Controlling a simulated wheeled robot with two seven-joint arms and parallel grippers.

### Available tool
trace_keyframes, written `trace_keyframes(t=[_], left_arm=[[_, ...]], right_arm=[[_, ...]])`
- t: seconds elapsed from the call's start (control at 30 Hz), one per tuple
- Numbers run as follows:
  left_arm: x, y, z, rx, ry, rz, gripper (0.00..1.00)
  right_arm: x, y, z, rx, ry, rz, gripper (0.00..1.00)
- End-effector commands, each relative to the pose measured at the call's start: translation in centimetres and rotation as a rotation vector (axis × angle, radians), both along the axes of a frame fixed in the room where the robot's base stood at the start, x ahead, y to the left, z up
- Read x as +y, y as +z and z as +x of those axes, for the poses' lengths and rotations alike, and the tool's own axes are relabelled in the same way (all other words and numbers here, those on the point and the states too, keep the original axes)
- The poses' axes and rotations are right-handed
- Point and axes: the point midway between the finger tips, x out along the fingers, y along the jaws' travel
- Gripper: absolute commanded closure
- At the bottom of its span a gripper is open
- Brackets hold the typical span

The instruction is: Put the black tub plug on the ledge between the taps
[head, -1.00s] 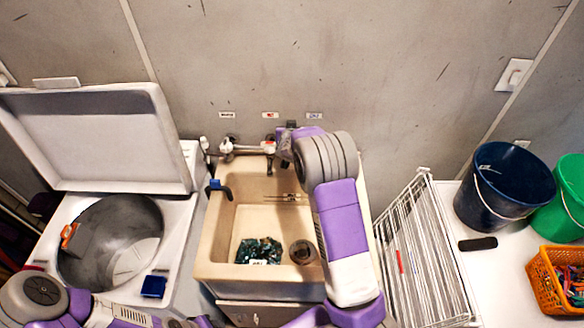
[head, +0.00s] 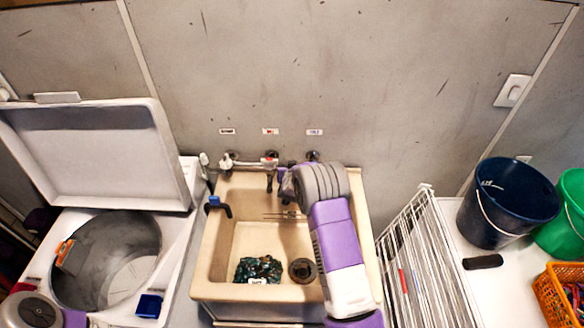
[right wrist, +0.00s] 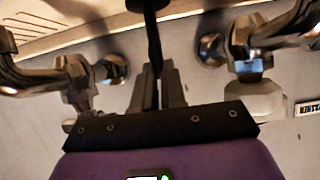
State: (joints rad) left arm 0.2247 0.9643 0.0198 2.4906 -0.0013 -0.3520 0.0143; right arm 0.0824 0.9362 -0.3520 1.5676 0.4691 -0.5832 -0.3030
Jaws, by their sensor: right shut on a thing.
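My right gripper (head: 284,187) reaches over the back of the beige tub (head: 212,262), near the taps. In the right wrist view the right gripper (right wrist: 160,85) is shut on the black plug (right wrist: 150,8), held by its thin stem. The plug is partly cut off at the top of that view. One tap (right wrist: 78,82) is left of the fingers and another (right wrist: 245,48) right. In the head view taps (head: 235,161) line the wall above the back ledge (head: 240,178). The plug cannot be made out there. My left gripper is out of view.
A dark patterned cloth (head: 258,268) and a round dark drain fitting (head: 302,271) are in the tub. A blue-handled hook (head: 217,205) is on its left rim. An open washer (head: 110,258) stands left, a white rack (head: 420,255) and blue bucket (head: 505,205) right.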

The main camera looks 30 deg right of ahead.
Motion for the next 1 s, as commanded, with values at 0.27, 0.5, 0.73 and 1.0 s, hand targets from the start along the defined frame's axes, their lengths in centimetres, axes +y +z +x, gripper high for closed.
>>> trace_keyframes(t=[0.27, 0.5, 0.73, 1.0], left_arm=[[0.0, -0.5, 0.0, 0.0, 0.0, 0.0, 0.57], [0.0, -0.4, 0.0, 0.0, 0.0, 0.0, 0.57], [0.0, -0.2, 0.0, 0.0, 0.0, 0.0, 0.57], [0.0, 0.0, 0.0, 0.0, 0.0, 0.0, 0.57]], right_arm=[[0.0, -0.4, 0.0, 0.0, -0.001, 0.0, 0.86], [0.0, -0.3, 0.0, 0.0, -0.001, 0.0, 0.63], [0.0, -0.1, 0.0, 0.0, -0.001, 0.0, 0.63], [1.1, 1.2, -1.8, 0.001, 0.0, 0.001, 0.63]])
